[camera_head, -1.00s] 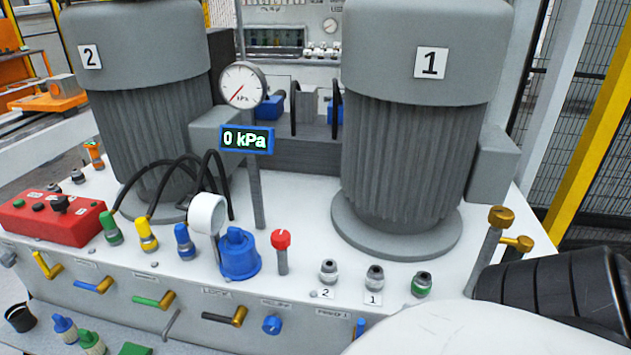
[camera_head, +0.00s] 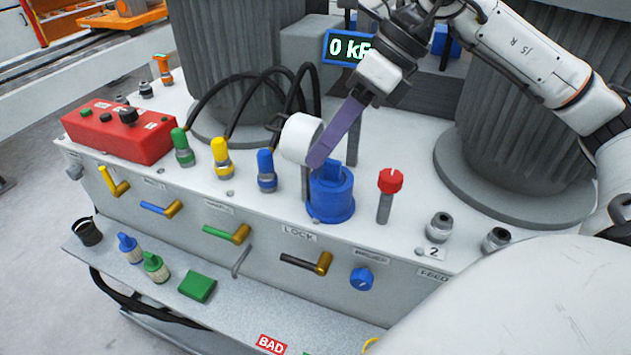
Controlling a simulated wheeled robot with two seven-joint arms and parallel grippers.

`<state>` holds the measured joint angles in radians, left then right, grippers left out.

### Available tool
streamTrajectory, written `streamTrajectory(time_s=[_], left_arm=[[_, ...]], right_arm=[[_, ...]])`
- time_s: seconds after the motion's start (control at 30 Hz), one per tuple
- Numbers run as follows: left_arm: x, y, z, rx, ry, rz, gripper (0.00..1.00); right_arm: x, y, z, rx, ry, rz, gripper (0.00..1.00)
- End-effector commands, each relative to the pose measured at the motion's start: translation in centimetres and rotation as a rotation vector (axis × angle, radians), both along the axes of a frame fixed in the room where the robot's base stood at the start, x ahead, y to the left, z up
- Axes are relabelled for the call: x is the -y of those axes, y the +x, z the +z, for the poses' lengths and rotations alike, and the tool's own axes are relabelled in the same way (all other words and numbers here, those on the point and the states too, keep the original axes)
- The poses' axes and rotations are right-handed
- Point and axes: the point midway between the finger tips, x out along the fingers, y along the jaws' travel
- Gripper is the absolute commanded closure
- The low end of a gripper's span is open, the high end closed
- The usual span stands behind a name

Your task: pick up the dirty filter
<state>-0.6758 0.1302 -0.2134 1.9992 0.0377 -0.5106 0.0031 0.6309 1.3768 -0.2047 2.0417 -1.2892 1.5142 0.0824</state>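No part that I can clearly tell to be the dirty filter shows. A blue cylindrical housing (camera_head: 331,198) with a raised blue top stands on the white bench top. My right gripper (camera_head: 318,160) comes down from the upper right. Its long purple-grey finger end lies over the top of the housing, beside a white round part (camera_head: 300,138). I cannot tell whether it touches the housing, or whether the fingers are apart, as they overlap from this side. My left gripper is out of view.
A red-topped post (camera_head: 388,190) stands right of the housing; blue, yellow and green connectors (camera_head: 221,157) stand left. Two large grey motors rise behind. The lower shelf holds a green block (camera_head: 197,286), small bottle-like parts (camera_head: 130,248) and a BAD label (camera_head: 271,344).

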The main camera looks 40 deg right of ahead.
Motion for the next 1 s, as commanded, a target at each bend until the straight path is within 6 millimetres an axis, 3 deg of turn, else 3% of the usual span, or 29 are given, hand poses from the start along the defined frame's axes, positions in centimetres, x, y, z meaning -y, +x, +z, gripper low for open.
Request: streamTrajectory(time_s=[0.03,0.1,0.23,0.53,1.0], left_arm=[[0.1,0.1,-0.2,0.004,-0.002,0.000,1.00],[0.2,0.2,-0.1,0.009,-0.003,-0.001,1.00],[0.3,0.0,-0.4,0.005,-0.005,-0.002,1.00],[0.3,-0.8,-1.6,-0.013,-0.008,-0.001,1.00],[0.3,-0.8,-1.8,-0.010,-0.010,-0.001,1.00]], right_arm=[[2.5,-0.3,0.6,0.018,-0.099,-0.031,0.66],[5.0,-0.8,1.3,0.025,-0.194,-0.068,0.66],[6.9,-1.2,1.5,0.025,-0.269,-0.099,0.66],[6.2,0.1,-2.3,0.022,-0.270,-0.099,0.66],[5.0,1.8,-7.4,0.023,-0.267,-0.099,0.66]])
